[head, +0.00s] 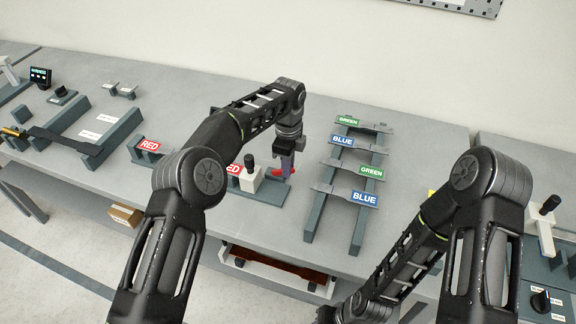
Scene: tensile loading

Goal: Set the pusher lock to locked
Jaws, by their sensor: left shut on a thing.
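My left gripper (287,168) points down at the right end of a grey fixture (270,193) in the middle of the table. It is shut on a small red lever (276,174), which partly shows beside the fingers. Just left of it on the same fixture stands a white pusher block (249,181) with a black knob (248,161). A red label (233,168) is partly hidden by my left arm. Which lock position the lever is in cannot be read.
A grey rack (314,214) with green and blue labelled specimens stands right of the gripper. Another red-labelled holder (150,146) is on the left. A drawer (275,265) below the table edge holds a brown item. A white handle with a black knob (549,205) is far right.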

